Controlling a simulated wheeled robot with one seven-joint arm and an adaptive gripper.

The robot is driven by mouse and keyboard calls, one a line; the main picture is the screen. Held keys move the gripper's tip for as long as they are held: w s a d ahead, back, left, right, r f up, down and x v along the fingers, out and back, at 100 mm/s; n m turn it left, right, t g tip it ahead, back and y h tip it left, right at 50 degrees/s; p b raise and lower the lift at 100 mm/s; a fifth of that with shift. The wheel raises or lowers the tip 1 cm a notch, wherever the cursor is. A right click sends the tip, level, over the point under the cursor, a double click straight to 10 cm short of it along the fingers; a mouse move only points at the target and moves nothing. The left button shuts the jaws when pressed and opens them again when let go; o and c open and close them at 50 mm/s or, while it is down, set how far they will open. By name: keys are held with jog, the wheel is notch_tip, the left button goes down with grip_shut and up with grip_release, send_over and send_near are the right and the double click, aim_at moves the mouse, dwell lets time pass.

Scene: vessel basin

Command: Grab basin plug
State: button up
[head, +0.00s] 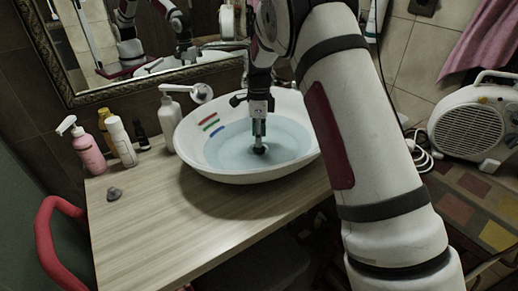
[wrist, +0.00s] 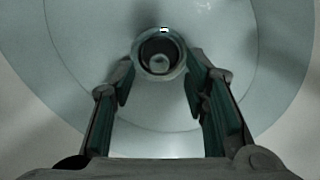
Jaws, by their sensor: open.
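The white basin (head: 205,160) stands on the wooden counter with bluish water in it. The basin plug (wrist: 160,63) shows in the wrist view as a round piece with a dark ring and a paler knob, at the drain in the basin's bottom. In the head view a dark round shape (head: 260,150) shows at that spot, just under my gripper (head: 259,131). My gripper points down into the basin, its two fingers open and apart. In the wrist view the plug lies just beyond and between the fingertips (wrist: 160,82). Whether a finger touches it cannot be told.
A pink pump bottle (head: 88,152), a white bottle (head: 121,142) and a white dispenser (head: 169,118) stand behind. A framed mirror (head: 150,45) is at the back, a white fan heater (head: 468,128) at right.

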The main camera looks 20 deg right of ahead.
jog(key=shift+f, duration=1.55)
jog(key=shift+c, duration=0.2)
grip_shut()
jog(key=shift+r, duration=0.1)
